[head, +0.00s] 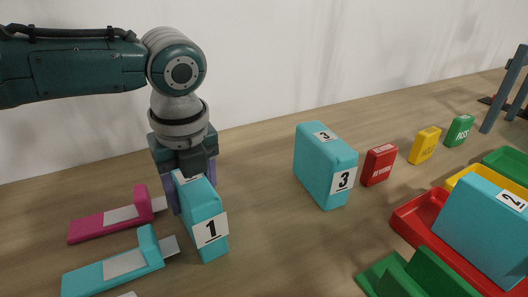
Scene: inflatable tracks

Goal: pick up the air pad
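Three teal blocks with number labels are in the head view; no label names the air pad. Block 1 (204,205) stands at the middle left. My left gripper (192,190) is at its far end, pointing down, with purple fingers on either side of it. Whether the fingers press on it is hidden. Block 3 (322,170) stands on the table right of block 1, apart from the gripper. Block 2 (485,225) is at the right edge among coloured trays. My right gripper is not in view.
A pink L-shaped piece (90,229) and a teal one (85,277) lie left of block 1. Red (378,165), yellow (424,146) and green (459,131) labelled blocks stand behind right. A red tray (408,221) is at right. Bare table lies between blocks 1 and 3.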

